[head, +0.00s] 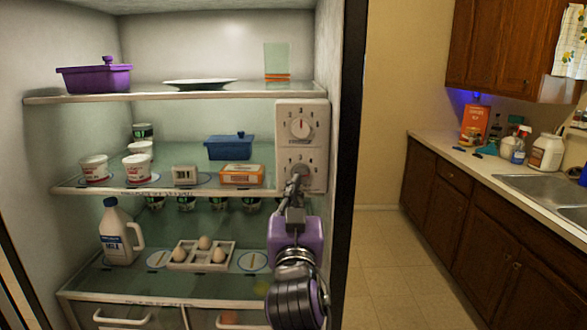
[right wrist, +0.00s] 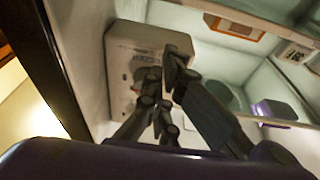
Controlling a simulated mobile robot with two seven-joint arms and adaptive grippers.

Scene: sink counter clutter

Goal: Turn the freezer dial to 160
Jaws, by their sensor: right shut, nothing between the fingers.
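A white control box (head: 302,147) is fixed on the right inner wall of the open fridge, with two dials one above the other. The upper dial (head: 301,128) is round with a red mark pointing up and numbers around it. The lower dial (head: 300,170) is partly hidden behind my right gripper (head: 297,186), so its setting cannot be read. My right gripper is shut and empty, with its tips at or just in front of the lower dial; contact cannot be told. The right wrist view shows the fingers (right wrist: 166,92) in front of the box (right wrist: 145,60). My left gripper is not in view.
Shelves (head: 180,92) left of the box hold a purple container (head: 95,78), a blue container (head: 230,148), an orange box (head: 242,174), a milk jug (head: 120,235) and an egg tray (head: 192,262). The fridge's right edge (head: 345,170) is close to my arm. Floor (head: 385,265) to the right is clear.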

